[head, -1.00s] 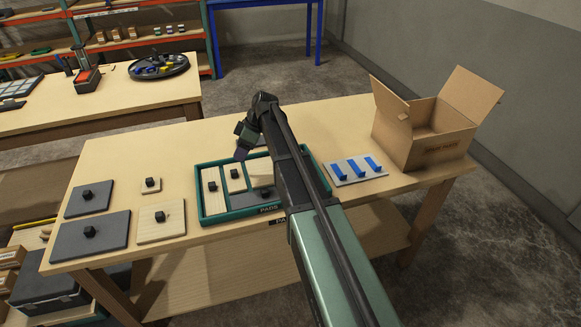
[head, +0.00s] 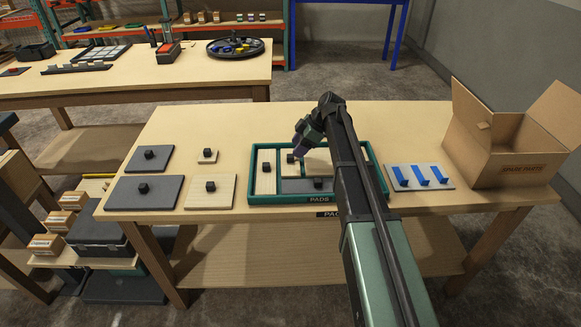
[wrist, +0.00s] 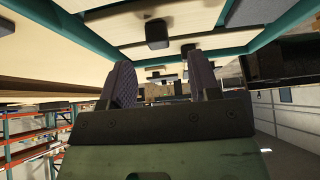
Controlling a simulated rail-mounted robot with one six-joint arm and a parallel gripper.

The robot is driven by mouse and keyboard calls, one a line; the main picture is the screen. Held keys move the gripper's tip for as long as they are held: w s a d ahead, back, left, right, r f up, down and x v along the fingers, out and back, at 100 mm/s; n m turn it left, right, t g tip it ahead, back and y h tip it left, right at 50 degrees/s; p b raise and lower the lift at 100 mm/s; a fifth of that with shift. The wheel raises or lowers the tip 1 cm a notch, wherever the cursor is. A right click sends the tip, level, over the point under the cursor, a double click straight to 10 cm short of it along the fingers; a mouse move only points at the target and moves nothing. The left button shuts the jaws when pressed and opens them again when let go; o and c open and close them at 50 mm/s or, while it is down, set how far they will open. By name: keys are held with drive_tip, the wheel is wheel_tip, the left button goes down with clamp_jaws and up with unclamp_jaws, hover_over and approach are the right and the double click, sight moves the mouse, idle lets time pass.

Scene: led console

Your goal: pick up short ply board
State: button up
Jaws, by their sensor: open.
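A teal-rimmed tray (head: 252,190) marked "PADS" holds flat boards with black knobs. A short ply board (head: 290,170) lies in its upper middle, beside a longer ply board (head: 265,181) on the left and above a dark grey board (head: 300,186). My gripper (head: 300,153) is just above the short ply board, tilted down over its knob, apart from it as far as I can tell. In the wrist view my gripper (wrist: 162,68) has its two fingers apart with nothing between them. A knob (wrist: 157,33) on a pale board shows beyond them. My arm hides the tray's right part.
Left of the tray lie a small ply board (head: 208,161), a larger ply board (head: 222,192) and two grey boards (head: 165,194) (head: 140,165). Right of it are a grey plate with blue bars (head: 420,185) and an open cardboard box (head: 515,165). The table's back strip is clear.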

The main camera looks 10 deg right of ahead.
sight(291, 156)
drive_tip(key=b+x, duration=0.2)
drive_tip(key=x, duration=0.2)
drive_tip(key=shift+d+f+b, duration=0.1)
drive_tip(key=shift+f+b, duration=0.15)
drive_tip(key=shift+b, duration=0.15)
drive_tip(key=shift+w+f, duration=0.1)
drive_tip(key=shift+f, duration=0.05)
drive_tip(key=c, duration=1)
drive_tip(key=shift+c, duration=0.2)
drive_tip(key=shift+r, duration=0.35)
wheel_tip(291, 156, up, 20)
drive_tip(key=p, duration=2)
drive_tip(key=shift+f, duration=0.15)
